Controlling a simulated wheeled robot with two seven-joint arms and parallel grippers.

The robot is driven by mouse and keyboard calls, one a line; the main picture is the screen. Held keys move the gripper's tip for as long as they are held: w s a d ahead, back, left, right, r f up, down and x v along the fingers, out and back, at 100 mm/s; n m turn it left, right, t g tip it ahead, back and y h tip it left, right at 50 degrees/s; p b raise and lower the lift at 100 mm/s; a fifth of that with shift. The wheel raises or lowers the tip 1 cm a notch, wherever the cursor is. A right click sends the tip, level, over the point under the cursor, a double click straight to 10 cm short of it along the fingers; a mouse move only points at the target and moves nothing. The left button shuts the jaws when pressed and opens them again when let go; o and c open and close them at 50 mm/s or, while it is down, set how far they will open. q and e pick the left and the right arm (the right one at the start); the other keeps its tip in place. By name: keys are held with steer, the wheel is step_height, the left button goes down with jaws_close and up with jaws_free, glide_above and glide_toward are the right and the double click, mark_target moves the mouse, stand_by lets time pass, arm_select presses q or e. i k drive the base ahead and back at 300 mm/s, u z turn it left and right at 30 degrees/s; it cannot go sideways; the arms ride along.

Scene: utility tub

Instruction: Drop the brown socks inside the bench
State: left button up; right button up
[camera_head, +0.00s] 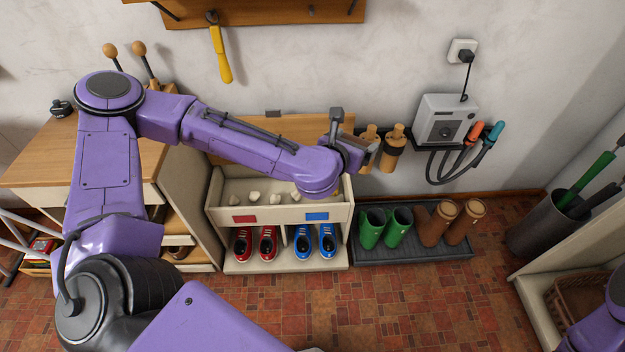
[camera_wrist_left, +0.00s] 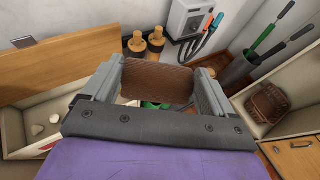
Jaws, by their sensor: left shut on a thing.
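The bench (camera_head: 230,213) is cream with red and blue labels on its front. Its wooden lid (camera_head: 270,128) stands raised against the wall, so its upper box is open. Several small whitish lumps (camera_head: 255,196) lie inside. My left gripper (camera_head: 368,152) is shut on the brown socks (camera_wrist_left: 157,82), a rolled bundle between the fingers in the left wrist view. It is above and beyond the bench's right end, in front of the wall. My left forearm crosses over the bench and hides part of its opening. My right gripper is out of view.
Red shoes (camera_head: 254,245) and blue shoes (camera_head: 315,243) stand on the bench's lower shelf. Green boots (camera_head: 384,228) and brown boots (camera_head: 450,222) stand on a dark tray (camera_head: 420,254) to the right. Wood-topped cylinders (camera_head: 393,152) stand close behind my left gripper.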

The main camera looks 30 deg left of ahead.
mark_target(283, 185)
steer(key=u, duration=0.1)
steer(key=i, duration=0.8)
steer(key=u, duration=0.9)
steer(key=i, duration=0.5)
steer(key=u, duration=0.5)
